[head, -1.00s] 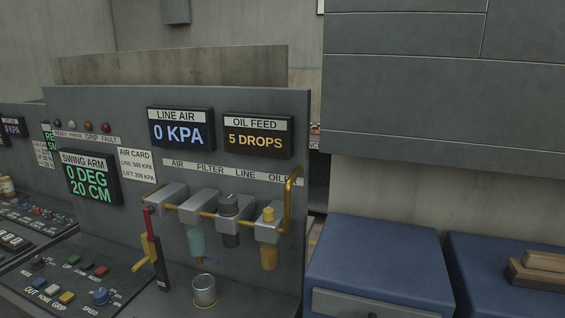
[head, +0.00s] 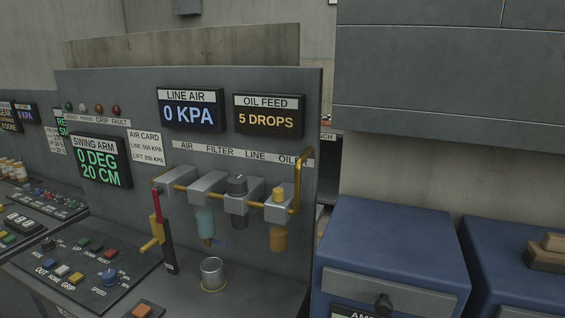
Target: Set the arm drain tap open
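The air line panel (head: 95,100) stands in the middle of the head view. On it is a row of grey blocks joined by a yellow pipe. A red lever (head: 156,204) points up at the row's left end, above a yellow handle (head: 150,244). A small blue tap-like part (head: 216,242) sits under the teal filter bowl (head: 205,223); its setting is too small to tell. No label reading arm drain can be made out, so I cannot tell which part is the arm drain tap. Neither of my grippers is in view.
The swing arm display (head: 101,161) reads 0 DEG, 20 CM; the line air display (head: 192,110) reads 0 KPA. A metal cup (head: 212,272) stands on the ledge under the filter row. A button console (head: 85,266) is at lower left. Blue cabinets (head: 390,245) stand at right.

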